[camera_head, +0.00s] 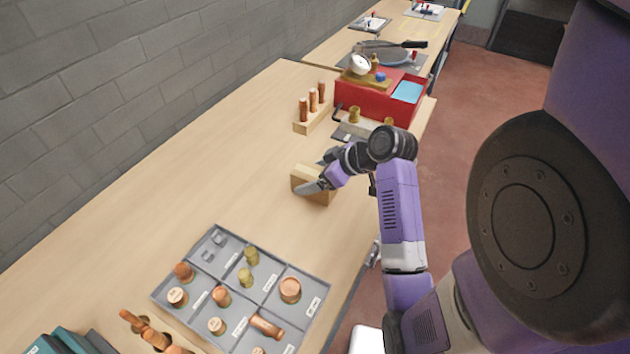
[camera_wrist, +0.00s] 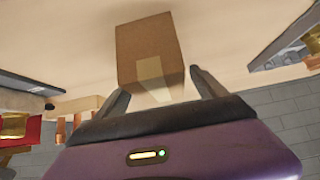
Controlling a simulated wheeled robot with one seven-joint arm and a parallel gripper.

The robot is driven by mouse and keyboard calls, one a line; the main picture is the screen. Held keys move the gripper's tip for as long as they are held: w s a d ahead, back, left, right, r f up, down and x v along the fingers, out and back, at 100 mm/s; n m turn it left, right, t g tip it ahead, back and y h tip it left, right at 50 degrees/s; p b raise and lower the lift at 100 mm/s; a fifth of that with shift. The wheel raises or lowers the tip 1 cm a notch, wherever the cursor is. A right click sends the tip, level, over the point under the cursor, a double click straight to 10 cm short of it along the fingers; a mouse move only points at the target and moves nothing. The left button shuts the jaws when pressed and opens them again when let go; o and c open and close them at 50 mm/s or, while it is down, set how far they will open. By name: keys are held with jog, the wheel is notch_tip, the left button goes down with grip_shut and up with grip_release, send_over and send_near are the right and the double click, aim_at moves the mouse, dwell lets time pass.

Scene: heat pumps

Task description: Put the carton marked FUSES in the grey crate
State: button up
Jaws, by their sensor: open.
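A plain brown carton (camera_head: 322,197) stands on the wooden bench near the picture's middle. It also shows in the wrist view (camera_wrist: 147,48), with a paler strip down its near side. I can read no FUSES mark on it. My gripper (camera_head: 315,174) is at the carton, with its grey fingers apart. In the wrist view my gripper (camera_wrist: 160,84) has one finger toward each side of the carton's near end. I cannot tell whether either finger touches it. I do not make out a grey crate in either view.
A grey divided tray (camera_head: 213,262) with copper and brass fittings lies at the front. A wooden block with copper pieces (camera_head: 312,107) and a red toolbox (camera_head: 372,103) stand behind the carton. The bench (camera_head: 190,165) left of the carton is clear, up to a grey block wall.

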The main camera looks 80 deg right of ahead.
jog(key=shift+x, duration=1.3)
jog(key=c, duration=1.6)
grip_shut()
jog(key=shift+r, duration=0.1)
